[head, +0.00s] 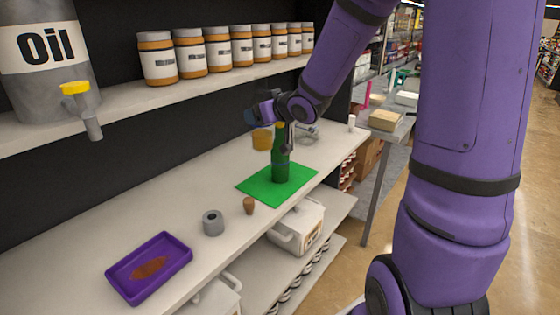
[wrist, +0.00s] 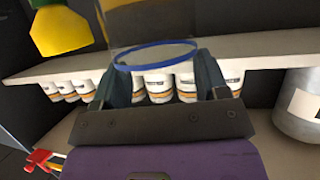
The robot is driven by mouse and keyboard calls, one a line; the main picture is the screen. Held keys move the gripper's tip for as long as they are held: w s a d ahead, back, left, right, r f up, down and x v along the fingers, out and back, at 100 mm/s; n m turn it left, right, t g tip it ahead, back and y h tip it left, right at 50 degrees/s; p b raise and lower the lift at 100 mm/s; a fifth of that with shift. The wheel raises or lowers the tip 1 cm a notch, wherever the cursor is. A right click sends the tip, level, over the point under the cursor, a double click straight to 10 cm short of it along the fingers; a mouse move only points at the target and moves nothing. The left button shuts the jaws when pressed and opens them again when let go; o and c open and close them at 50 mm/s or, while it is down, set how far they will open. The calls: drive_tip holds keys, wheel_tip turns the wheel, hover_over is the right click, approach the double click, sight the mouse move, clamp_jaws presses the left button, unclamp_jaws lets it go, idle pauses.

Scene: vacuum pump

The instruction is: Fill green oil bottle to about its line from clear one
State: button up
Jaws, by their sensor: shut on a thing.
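The green bottle (head: 281,168) stands upright on a green mat (head: 251,187) on the counter. My gripper (head: 264,112) is shut on a clear vessel, beside and just above the bottle's neck. Amber oil (head: 262,139) shows in the vessel's lower part, left of the bottle. In the wrist view the clear vessel, with a blue ring (wrist: 158,55), sits between my fingers. A yellow piece (wrist: 60,31) with green above it shows at the upper left there, seemingly by the bottle's mouth. The bottle's fill line and the oil level inside it cannot be made out.
A cork (head: 249,206), a grey ring (head: 213,223) and a purple tray (head: 118,281) with a brown patch lie on the counter's near left part. A grey oil tank (head: 45,60) with a yellow-handled tap and several jars (head: 158,58) stand on the shelf above.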

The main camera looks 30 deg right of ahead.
drive_tip(key=shift+w, duration=0.1)
drive_tip(key=w+a, duration=0.1)
drive_tip(key=w, duration=0.5)
drive_tip(key=shift+a, duration=0.35)
drive_tip(key=shift+w+r+m, duration=0.1)
drive_tip(key=shift+m, duration=0.2)
drive_tip(key=shift+d+f+m+t+y, duration=0.1)
drive_tip(key=shift+f+m+t+y, duration=0.15)
drive_tip(key=shift+m+t+y, duration=0.65)
drive_tip(key=shift+f+m+t+y, duration=0.1)
drive_tip(key=shift+f+m+y, duration=0.3)
drive_tip(key=shift+m, duration=1.05)
drive_tip(key=shift+d+f+m+t+y, duration=0.15)
drive_tip(key=shift+m+t+y, duration=0.25)
drive_tip(key=shift+m+y, duration=0.6)
drive_tip(key=shift+a+f+m+t+p, duration=0.15)
drive_tip(key=shift+a+f+m+t, duration=0.15)
drive_tip(key=shift+m, duration=0.3)
drive_tip(key=shift+a+f+m+t+p, duration=0.2)
drive_tip(key=shift+f+m, duration=0.15)
drive_tip(key=shift+m, duration=0.2)
idle(0.6)
drive_tip(key=shift+r+m, duration=0.4)
drive_tip(key=shift+m, duration=0.1)
idle(1.0)
